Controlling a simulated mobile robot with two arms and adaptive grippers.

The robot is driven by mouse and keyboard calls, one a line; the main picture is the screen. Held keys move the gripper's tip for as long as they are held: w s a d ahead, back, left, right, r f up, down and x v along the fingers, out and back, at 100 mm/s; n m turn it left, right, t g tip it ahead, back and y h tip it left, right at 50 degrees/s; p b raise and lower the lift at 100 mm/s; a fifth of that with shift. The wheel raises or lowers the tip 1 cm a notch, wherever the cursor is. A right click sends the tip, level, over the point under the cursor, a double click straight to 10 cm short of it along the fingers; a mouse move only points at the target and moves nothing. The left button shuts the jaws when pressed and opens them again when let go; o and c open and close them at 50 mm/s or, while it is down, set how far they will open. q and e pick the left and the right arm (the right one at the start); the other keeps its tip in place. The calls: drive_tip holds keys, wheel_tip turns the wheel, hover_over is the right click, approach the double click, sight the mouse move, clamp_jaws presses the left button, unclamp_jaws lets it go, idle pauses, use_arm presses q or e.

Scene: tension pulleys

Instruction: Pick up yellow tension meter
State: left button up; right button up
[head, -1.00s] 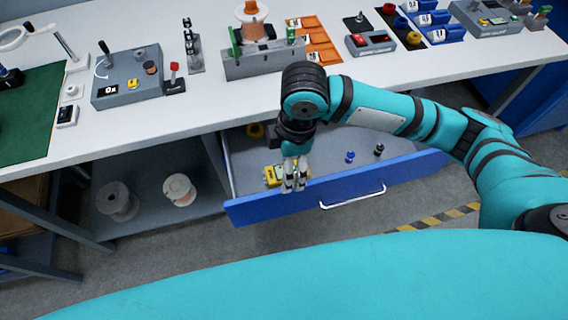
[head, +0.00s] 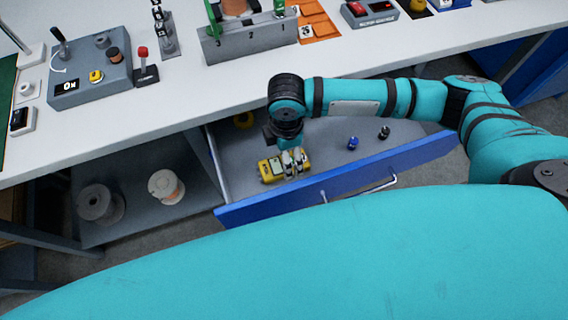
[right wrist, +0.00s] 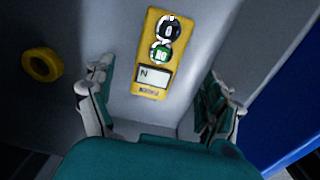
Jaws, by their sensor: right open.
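The yellow tension meter (head: 270,170) lies flat in the open blue drawer, near the drawer's left end. In the right wrist view the meter (right wrist: 151,88) shows its whole face, with two round dials and a pale display marked N. My right gripper (head: 293,168) is over the meter's right part in the head view and hides some of it. In the right wrist view the gripper (right wrist: 163,108) is open, its fingers wide apart with the meter beyond and between them; nothing is held. My left gripper is not in view.
The drawer (head: 340,172) also holds a yellow ring (head: 243,120), a blue piece (head: 352,143) and a black piece (head: 384,132). Its front panel and side walls stand around the meter. The white worktop (head: 110,125) is behind. Spools (head: 166,187) stand on the lower shelf.

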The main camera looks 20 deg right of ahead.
wheel_tip(320, 180, down, 2)
drive_tip(key=shift+a, duration=0.1)
wheel_tip(320, 180, down, 4)
drive_tip(key=shift+w+a+r, duration=0.1)
drive_tip(key=shift+r, duration=0.1)
drive_tip(key=shift+f, duration=0.35)
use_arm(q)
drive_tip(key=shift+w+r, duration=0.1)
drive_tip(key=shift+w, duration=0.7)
use_arm(e)
drive_tip(key=c, duration=1.6)
